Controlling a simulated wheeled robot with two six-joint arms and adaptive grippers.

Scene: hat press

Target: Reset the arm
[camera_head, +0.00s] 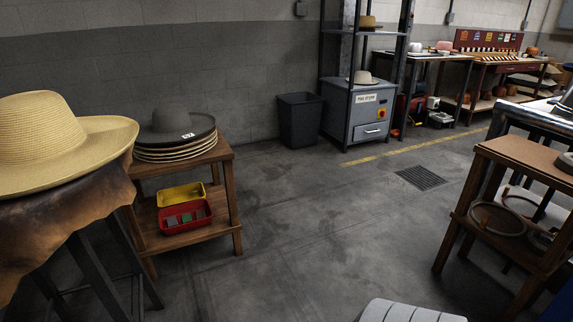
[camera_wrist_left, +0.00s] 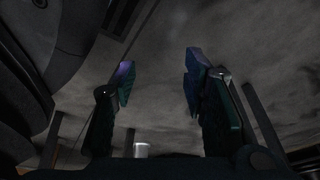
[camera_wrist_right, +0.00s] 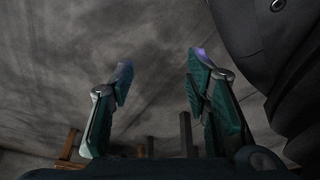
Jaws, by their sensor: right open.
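My left gripper (camera_wrist_left: 158,80) shows in the left wrist view with its two fingers well apart and nothing between them. My right gripper (camera_wrist_right: 160,78) shows in the right wrist view, also with its fingers apart and empty. Neither gripper shows in the head view. Dark rounded surfaces, apparently my own body, fill the left side of the left wrist view and the right side of the right wrist view.
A straw hat (camera_head: 50,145) rests on a hide-covered stand at left. A grey hat (camera_head: 178,127) tops stacked brims on a wooden table (camera_head: 226,153); red (camera_head: 185,216) and yellow (camera_head: 181,193) bins sit below. A bin (camera_head: 300,120) stands by the wall. A wooden stand (camera_head: 520,152) is right. The middle floor is clear.

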